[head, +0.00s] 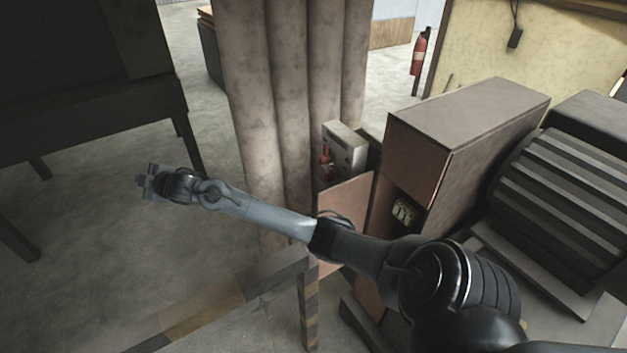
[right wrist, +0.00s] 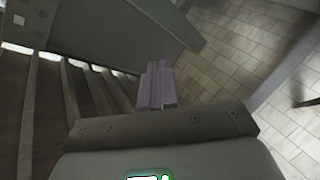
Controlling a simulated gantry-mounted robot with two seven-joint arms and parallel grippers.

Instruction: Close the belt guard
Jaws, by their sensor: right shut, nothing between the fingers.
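What looks like the belt guard is a brown-grey box (head: 465,115) beside the ribbed motor, right of centre in the head view. A flat brown panel (head: 347,203) stands out at its left, apparently its open door, with a gap between it and the box. My right arm crosses in front and hides the lower part of the panel. My right gripper (head: 150,183) is far left of the guard, over open floor, touching nothing. In the right wrist view its fingers (right wrist: 157,85) are together and empty. My left gripper is not in view.
A ribbed dark motor (head: 570,190) stands at the right. Thick grey columns (head: 290,100) rise behind the panel. A striped barrier rail (head: 215,305) and post run below my arm. A dark table-like frame (head: 85,110) stands at the upper left, with clear floor between.

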